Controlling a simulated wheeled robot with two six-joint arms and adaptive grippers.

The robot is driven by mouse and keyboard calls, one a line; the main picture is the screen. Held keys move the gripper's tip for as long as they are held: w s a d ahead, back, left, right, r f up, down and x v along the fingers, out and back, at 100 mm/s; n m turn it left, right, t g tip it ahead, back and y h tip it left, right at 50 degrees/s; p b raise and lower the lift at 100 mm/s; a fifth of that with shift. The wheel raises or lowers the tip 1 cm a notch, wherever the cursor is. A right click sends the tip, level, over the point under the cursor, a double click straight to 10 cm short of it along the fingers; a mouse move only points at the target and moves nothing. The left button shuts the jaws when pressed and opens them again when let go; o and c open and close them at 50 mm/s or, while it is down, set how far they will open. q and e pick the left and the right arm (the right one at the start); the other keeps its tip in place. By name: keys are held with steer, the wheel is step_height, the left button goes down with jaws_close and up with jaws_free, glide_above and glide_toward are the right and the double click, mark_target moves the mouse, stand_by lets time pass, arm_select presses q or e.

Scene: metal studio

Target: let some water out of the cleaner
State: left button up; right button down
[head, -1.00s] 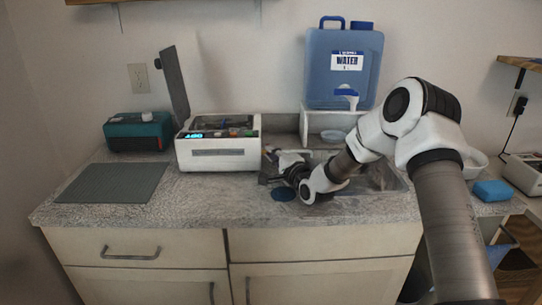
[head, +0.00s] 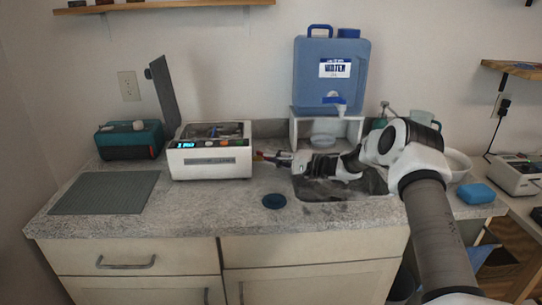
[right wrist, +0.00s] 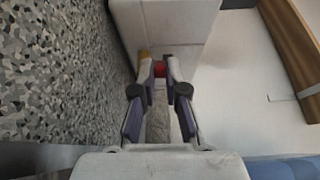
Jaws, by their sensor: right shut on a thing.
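The cleaner (head: 208,172) is a white box with an open grey lid (head: 164,97), a lit display and buttons on its front. Its white side fills the top of the right wrist view (right wrist: 180,20). My right gripper (head: 264,156) is at the cleaner's right side. In the right wrist view its fingertips (right wrist: 160,69) are shut on a small red valve handle (right wrist: 160,68), with a brass-coloured part (right wrist: 143,54) beside it. No water flow can be made out. My left gripper is not in view.
A sink (head: 345,190) lies under my right arm. A blue water jug (head: 312,75) stands on a white stand (head: 295,130) behind it. A dark blue disc (head: 274,201) lies on the counter. A ribbed mat (head: 105,192) and teal box (head: 130,140) are left.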

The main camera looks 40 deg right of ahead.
stand_by(0.4)
steer(key=c, duration=1.2)
jaws_free()
steer(key=shift+d, duration=0.1)
steer(key=v, duration=1.1)
steer(key=shift+s+d, duration=0.25)
steer(key=shift+d, duration=0.1)
steer(key=shift+f, duration=0.1)
